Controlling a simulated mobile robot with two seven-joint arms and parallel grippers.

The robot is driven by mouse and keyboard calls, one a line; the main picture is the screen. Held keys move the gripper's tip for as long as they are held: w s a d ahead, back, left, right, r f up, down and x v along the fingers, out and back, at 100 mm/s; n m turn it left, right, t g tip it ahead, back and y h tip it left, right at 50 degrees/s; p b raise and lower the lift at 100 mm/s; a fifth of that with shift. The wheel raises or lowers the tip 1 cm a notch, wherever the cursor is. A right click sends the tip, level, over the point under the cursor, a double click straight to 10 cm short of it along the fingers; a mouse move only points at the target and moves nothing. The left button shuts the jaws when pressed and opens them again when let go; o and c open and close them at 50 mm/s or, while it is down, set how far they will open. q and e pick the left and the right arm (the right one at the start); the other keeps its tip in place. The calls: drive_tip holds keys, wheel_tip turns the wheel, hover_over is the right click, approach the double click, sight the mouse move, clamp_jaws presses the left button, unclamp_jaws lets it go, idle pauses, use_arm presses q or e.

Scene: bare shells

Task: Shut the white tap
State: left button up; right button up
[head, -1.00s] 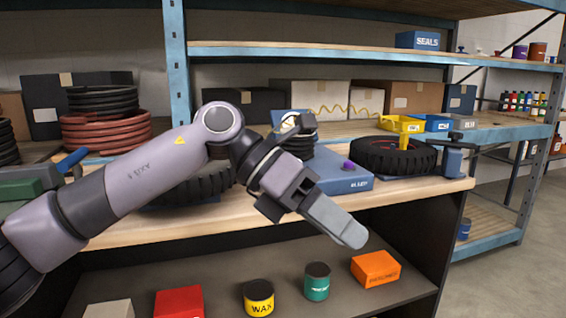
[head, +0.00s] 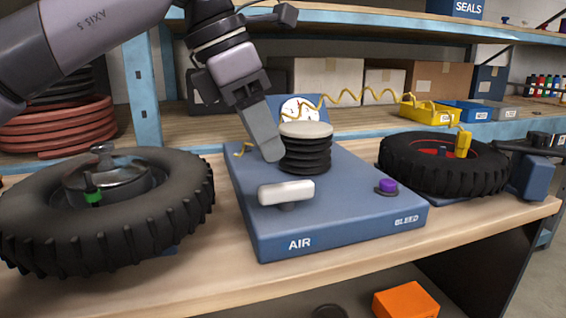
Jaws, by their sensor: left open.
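The white tap (head: 287,192) is a white bar handle on a short dark stem. It stands on top of the blue box marked AIR (head: 345,225), near its front left, with the bar lying roughly left to right. My left gripper (head: 270,153) points down over the box, behind and above the tap and apart from it in the picture. I see it nearly edge-on, and it is open with nothing in it. Its fingertips overlap the left side of the black bellows (head: 306,152) in view; whether they touch is unclear. My right gripper is not in view.
A purple BLEED button (head: 387,186) sits right of the tap. A gauge (head: 299,110) stands behind the bellows. A tyre (head: 110,215) lies on the left and another tyre (head: 440,165) on the right, with a yellow coiled hose (head: 372,96) above. The bench front (head: 215,275) is bare.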

sight(286, 184)
use_arm(q)
drive_tip(key=shift+w+f, duration=0.1)
drive_tip(key=shift+f, duration=0.05)
drive_tip(key=b+x, duration=0.1)
drive_tip(key=x, duration=0.4)
drive_tip(key=shift+d+f, duration=0.2)
drive_tip(key=shift+f, duration=0.15)
drive_tip(key=shift+d+f, duration=0.2)
drive_tip(key=shift+f, duration=0.2)
clamp_jaws()
